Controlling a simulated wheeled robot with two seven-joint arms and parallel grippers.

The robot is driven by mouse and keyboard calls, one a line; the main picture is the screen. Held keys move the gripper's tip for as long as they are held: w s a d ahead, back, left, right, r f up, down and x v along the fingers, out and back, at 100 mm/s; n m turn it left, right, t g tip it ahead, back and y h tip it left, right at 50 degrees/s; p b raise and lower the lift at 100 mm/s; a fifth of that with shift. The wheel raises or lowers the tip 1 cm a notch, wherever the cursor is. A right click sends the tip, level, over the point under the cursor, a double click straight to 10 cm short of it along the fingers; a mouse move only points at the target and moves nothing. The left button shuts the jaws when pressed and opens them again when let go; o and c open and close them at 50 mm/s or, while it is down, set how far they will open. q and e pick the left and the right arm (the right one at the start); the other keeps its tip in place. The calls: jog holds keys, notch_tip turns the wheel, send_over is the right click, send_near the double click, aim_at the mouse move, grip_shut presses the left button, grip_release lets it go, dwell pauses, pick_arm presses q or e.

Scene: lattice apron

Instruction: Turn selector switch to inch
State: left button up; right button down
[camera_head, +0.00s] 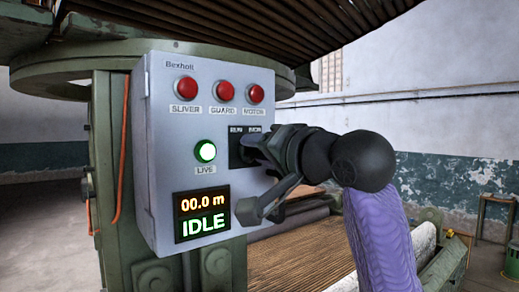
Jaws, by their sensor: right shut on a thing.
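A grey control box (160,120) stands at the centre left in the head view. The selector switch (237,150) sits on a black plate at its right side, with "RUN" and "INCH" labels above. My right gripper (258,150) is shut on the switch knob, its arm coming in from the right. The gripper hides the knob, so I cannot tell which label it points to. A display (202,214) on the box reads "00.0 m" and "IDLE". My left gripper is not in view.
Red lamps (225,90) marked SLIVER, GUARD and MOTOR line the box top. A green LIVE lamp (205,151) is lit. An orange cable (121,170) runs down the green machine frame (105,140). A slatted brown bed (300,255) lies behind and below my right arm.

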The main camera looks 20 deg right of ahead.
jog(key=c, duration=0.6)
grip_release()
jog(key=b+v, duration=0.4)
jog(key=v, duration=0.6)
